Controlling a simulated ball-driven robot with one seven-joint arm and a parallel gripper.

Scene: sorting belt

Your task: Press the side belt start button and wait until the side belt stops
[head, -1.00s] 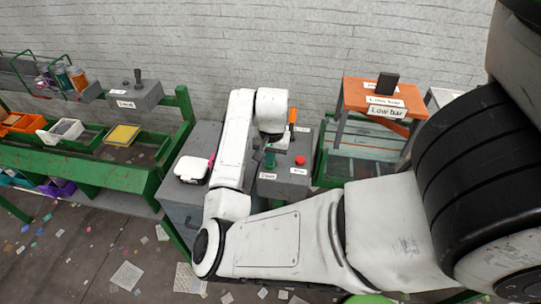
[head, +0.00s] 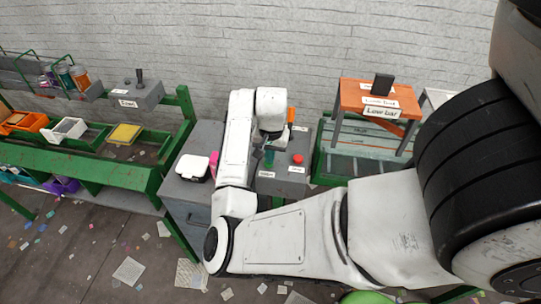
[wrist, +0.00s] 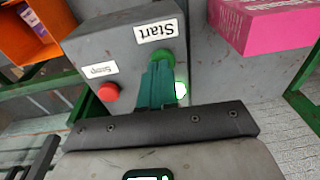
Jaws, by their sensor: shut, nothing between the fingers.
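The grey control box (wrist: 110,50) carries a green button (wrist: 163,57) beside a "Start" label (wrist: 156,32) and a red button (wrist: 108,92) beside a "Stop" label (wrist: 100,70). My gripper (wrist: 158,68) is shut and empty, its teal fingertips over the lower edge of the green button; I cannot tell whether they touch it. A bright green-white patch (wrist: 181,90) shows beside the fingers. In the head view the control box (head: 284,186) with its red button (head: 297,159) stands under my gripper (head: 268,160); the green button is hidden there.
A pink box (wrist: 268,25) stands close beside the control box. A green-framed belt station (head: 90,165) with coloured trays is at left. An orange "Low bar" stand (head: 378,98) is at right. Scraps litter the floor.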

